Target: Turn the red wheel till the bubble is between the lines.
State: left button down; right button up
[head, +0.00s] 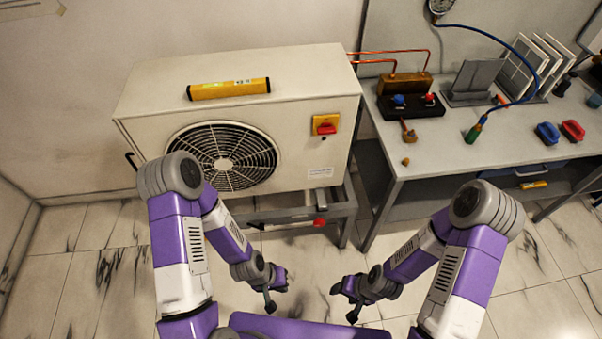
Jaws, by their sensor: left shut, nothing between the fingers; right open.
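A yellow spirit level (222,90) with black ends lies on top of the white outdoor fan unit (290,112). A greenish vial shows near its middle, but the bubble and its lines are too small to make out. A small red wheel (320,222) sits low on the grey stand (343,203) under the unit's right side. My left gripper (270,304) is shut and empty, below and left of the red wheel. My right gripper (354,312) is open and empty, below and right of it. Neither gripper touches the wheel.
A workbench (450,152) stands right of the unit. It holds a gauge manifold (408,104) with blue and red knobs, a blue hose (515,62), filter panels and two clamps or brushes. A red-on-yellow switch (325,125) is on the unit's front. The tiled floor before the stand is clear.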

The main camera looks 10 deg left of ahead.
aim_at(319, 222)
jog(key=k, duration=0.65)
jog(key=u, duration=0.85)
jog(key=i, duration=1.35)
jog(key=z, duration=0.5)
